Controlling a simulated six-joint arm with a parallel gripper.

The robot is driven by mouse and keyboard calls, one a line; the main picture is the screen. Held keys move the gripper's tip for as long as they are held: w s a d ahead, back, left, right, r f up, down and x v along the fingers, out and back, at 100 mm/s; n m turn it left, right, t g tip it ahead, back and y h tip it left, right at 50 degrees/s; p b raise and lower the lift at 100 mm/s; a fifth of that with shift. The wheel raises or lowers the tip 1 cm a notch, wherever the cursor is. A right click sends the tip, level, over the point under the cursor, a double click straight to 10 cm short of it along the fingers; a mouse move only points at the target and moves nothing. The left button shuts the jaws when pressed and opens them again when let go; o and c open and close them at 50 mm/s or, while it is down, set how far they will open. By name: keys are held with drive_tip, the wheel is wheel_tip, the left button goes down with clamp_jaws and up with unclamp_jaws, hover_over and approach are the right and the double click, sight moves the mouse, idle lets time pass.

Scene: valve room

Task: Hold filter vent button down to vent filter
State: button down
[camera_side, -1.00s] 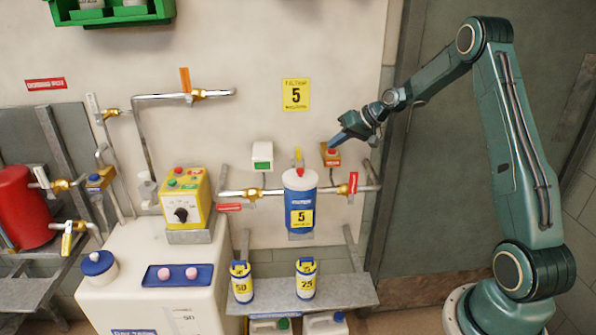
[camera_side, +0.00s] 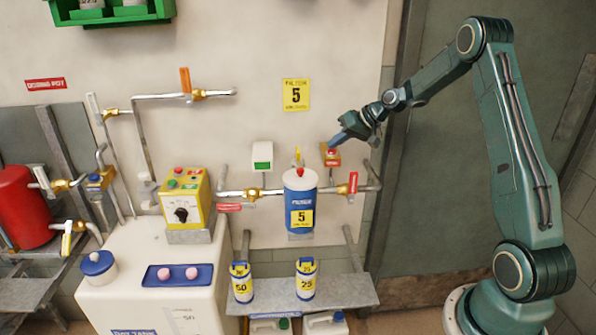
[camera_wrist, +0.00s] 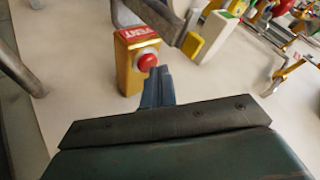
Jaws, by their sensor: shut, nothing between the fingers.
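The filter vent button is a red push button (camera_wrist: 147,62) on a yellow box (camera_wrist: 127,72) with a red label reading VENT. In the side view the same small box (camera_side: 331,160) is on the wall, right of and above the blue and white filter housing (camera_side: 300,200) marked 5. My gripper (camera_wrist: 158,72) is shut and empty, its blue fingertips beside the lower right of the button in the wrist view. In the side view my gripper (camera_side: 337,141) points down-left at the top of the box. I cannot tell whether the fingertips touch the button or whether it is pressed.
A white box with a green window (camera_side: 262,156) is left of the vent box. A pipe with a red-tagged valve (camera_side: 353,184) runs below it. A yellow control box (camera_side: 185,198) stands further left. A shelf (camera_side: 340,292) holds two yellow-labelled cartridges.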

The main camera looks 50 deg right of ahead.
sight(336, 151)
drive_tip(key=shift+r, duration=0.1)
idle(0.5)
drive_tip(key=shift+r, duration=0.85)
drive_tip(key=shift+r, duration=0.15)
drive_tip(key=shift+r, duration=2.4)
